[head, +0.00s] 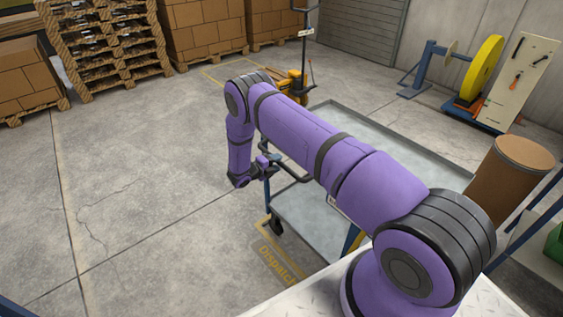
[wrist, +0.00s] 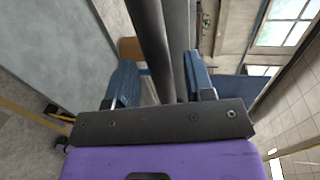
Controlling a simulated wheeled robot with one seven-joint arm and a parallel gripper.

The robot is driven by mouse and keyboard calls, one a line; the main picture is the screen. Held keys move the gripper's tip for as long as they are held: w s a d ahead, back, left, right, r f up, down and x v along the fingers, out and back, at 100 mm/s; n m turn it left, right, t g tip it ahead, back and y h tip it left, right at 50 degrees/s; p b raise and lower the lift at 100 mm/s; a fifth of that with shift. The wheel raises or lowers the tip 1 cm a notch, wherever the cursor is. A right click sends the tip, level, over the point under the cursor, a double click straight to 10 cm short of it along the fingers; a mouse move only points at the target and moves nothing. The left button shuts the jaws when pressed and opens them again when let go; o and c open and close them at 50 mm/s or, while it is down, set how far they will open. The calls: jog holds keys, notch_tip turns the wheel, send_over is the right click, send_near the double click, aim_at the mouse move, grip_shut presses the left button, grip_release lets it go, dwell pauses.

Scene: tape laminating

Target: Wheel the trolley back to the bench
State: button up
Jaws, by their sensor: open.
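The trolley (head: 390,135) stands in the middle right of the head view, with a grey tray top, a lower grey shelf and a blue frame. My arm crosses in front and hides much of it. Its dark handle (head: 294,171) sticks out on the left side, beside my gripper (head: 268,164). In the wrist view my gripper (wrist: 161,85) is open, with a blue finger on each side. The dark handle bar (wrist: 152,35) runs between the fingers, which are not closed on it. Part of a blue-framed bench or rack (head: 538,205) shows at the right edge; I cannot tell which.
A yellow "Dispatch" floor marking (head: 277,262) lies by the trolley's near wheel. A brown drum (head: 508,175) stands right of the trolley. A yellow pallet truck (head: 293,85) and boxes on pallets (head: 205,28) stand behind. The floor at left (head: 150,190) is clear.

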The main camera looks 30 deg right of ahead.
jog(key=shift+x, duration=1.6)
grip_shut()
